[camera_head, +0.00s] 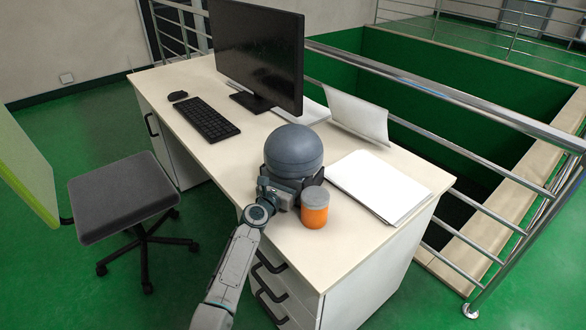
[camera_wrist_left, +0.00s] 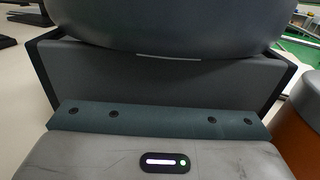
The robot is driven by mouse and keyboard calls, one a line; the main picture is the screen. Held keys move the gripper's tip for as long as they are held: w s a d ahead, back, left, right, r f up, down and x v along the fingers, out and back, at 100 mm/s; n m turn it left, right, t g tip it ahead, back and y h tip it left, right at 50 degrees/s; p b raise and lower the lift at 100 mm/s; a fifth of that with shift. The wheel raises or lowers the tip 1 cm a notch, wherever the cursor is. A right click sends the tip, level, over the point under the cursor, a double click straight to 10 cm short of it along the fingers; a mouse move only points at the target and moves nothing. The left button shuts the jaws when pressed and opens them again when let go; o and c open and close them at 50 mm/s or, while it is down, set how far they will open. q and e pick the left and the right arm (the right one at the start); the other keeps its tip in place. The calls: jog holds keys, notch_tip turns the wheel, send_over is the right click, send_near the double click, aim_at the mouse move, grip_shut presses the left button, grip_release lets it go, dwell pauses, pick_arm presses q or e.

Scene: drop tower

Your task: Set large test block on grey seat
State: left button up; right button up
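A large dark grey ball-shaped block (camera_head: 294,148) is at the desk's near edge; no other object looks like a large test block. My left gripper (camera_head: 293,184) is right at its lower part, with its fingers spread wide. Whether they press on the block is hidden. In the left wrist view the block's rounded underside (camera_wrist_left: 165,22) fills the top, close above the gripper's palm. Its contact with the desk is hidden. The grey seat (camera_head: 122,195) is a flat, empty stool cushion on the floor at the left. My right gripper is not in view.
An orange can with a grey lid (camera_head: 314,208) stands close right of my gripper; it also shows in the left wrist view (camera_wrist_left: 298,135). White papers (camera_head: 378,186), a monitor (camera_head: 258,55) and a keyboard (camera_head: 205,119) are on the desk (camera_head: 300,255). Green floor lies between stool and desk.

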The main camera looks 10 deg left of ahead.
pick_arm(q)
jog(key=shift+r, duration=0.1)
jog(key=shift+c, duration=0.2)
grip_shut()
dwell(1.0)
jog(key=shift+r, duration=0.1)
